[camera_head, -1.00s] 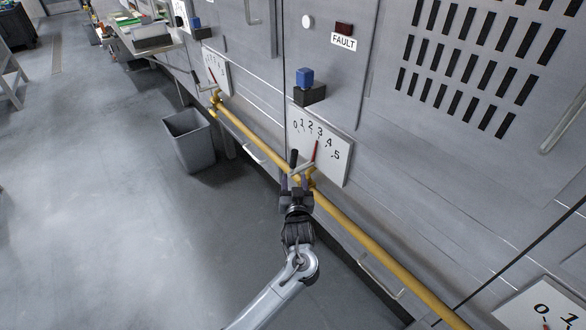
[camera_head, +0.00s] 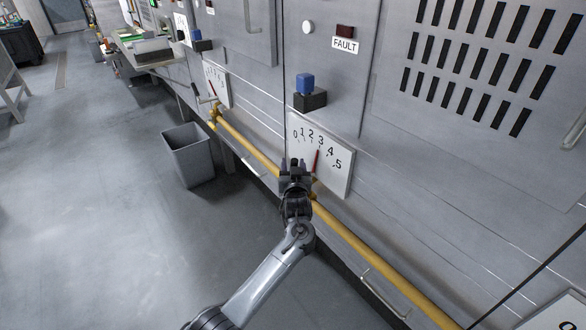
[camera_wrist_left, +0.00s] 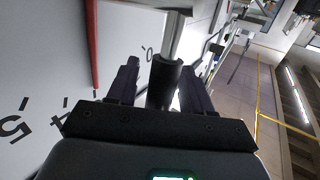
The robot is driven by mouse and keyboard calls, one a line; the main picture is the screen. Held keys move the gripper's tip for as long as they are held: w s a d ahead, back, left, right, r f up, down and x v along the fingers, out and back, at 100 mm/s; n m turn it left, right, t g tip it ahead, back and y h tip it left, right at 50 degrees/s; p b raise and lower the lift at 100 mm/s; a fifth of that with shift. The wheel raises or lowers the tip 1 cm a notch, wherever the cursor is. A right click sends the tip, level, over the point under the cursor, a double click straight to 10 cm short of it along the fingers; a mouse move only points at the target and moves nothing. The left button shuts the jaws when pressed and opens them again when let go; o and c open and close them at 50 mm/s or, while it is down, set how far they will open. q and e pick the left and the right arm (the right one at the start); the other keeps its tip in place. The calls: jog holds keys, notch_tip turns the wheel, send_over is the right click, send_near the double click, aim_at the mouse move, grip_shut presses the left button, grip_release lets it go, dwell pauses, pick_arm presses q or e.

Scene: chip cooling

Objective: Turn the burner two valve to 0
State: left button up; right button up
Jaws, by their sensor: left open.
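A white dial plate (camera_head: 330,165) numbered 0 to 5 is on the grey panel in the middle of the head view. Its red needle (camera_head: 317,160) points at about 3. No label shows which burner it belongs to. My left gripper (camera_head: 294,163) is in front of the plate's lower left edge and hides the valve handle there. In the left wrist view, the valve handle's black grip (camera_wrist_left: 164,80) on a metal rod stands between the two open fingers (camera_wrist_left: 160,85). There are gaps on both sides of the grip. My right gripper is not in view.
A yellow pipe (camera_head: 350,238) runs along the panel below the dials. A blue knob (camera_head: 305,81) on a black block sits above the plate. Another dial (camera_head: 217,86) is farther left. A grey bin (camera_head: 188,155) stands on the floor, with open floor to its left.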

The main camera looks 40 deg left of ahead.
pick_arm(q)
jog(key=shift+w, duration=0.1)
grip_shut()
dwell(0.3)
jog(key=shift+a+r+p, duration=0.15)
jog(key=shift+r+p, duration=0.05)
jog(key=shift+p, duration=0.45)
jog(key=w+a+f+n+g+h+p, duration=0.1)
jog(key=a+f+n+g+h+p, duration=0.3)
jog(key=h+p, duration=0.3)
jog(key=a+g+p, duration=0.1)
jog(key=p, duration=0.3)
jog(key=shift+w+a+n+h+p, duration=0.2)
jog(key=shift+n+h+p, duration=0.1)
jog(key=shift+h+p, duration=0.1)
jog(key=shift+s, duration=0.1)
